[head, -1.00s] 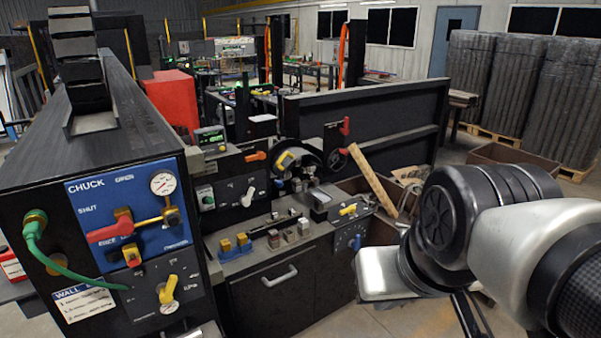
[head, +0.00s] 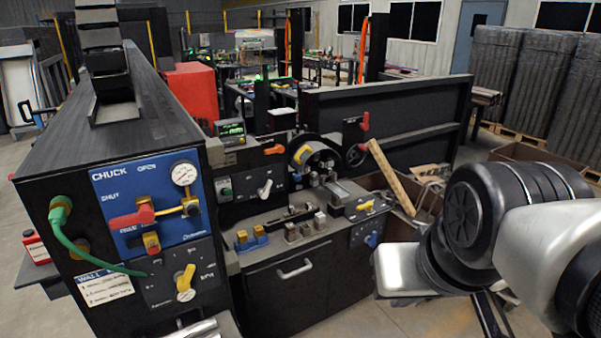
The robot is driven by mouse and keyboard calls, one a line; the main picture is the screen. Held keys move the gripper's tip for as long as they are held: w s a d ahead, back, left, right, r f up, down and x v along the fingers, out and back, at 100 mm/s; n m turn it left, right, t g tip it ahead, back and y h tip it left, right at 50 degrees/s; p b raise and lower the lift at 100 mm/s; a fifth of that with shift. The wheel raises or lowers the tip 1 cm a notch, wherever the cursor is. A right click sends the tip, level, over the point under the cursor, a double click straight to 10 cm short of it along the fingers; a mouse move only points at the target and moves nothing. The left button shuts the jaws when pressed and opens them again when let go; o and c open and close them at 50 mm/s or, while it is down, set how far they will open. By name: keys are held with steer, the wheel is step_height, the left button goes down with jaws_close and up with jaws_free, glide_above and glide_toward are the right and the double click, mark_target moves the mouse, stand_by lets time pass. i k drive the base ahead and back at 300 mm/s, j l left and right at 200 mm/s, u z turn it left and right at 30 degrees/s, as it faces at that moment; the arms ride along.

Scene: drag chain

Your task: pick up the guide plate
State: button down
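I cannot single out the guide plate for sure in the head view. Several small metal blocks (head: 302,230) sit on the bed of the black machine, and any of them is too small to tell apart. My arm enters from the right edge, in front of the crate and the machine's right end. Thin dark parts (head: 492,316) hang below my arm at the bottom and may be my gripper. They are partly hidden and cut off by the frame edge, so its opening and any contents do not show.
A black machine with a blue chuck panel (head: 150,200) fills the left. A drag chain (head: 105,62) rises from its top. A wooden board (head: 391,178) leans by a brown crate (head: 510,156). Bare floor shows at lower middle.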

mark_target(329, 172)
steer(key=u, duration=0.75)
steer(key=i+l+u, duration=0.4)
steer(key=l, duration=0.15)
steer(key=l+u, duration=0.25)
steer(key=i+l, duration=0.15)
steer(key=l, duration=0.25)
steer(key=i+l, duration=0.15)
steer(key=l, duration=0.25)
steer(key=i+l, duration=0.1)
steer(key=l, duration=0.3)
steer(key=i+l, duration=0.15)
steer(key=l, duration=0.25)
steer(key=i+l, duration=0.15)
steer(key=l, duration=0.25)
steer(key=i+l, duration=0.15)
steer(key=l, duration=0.2)
steer(key=i+l, duration=0.1)
steer(key=l, duration=0.3)
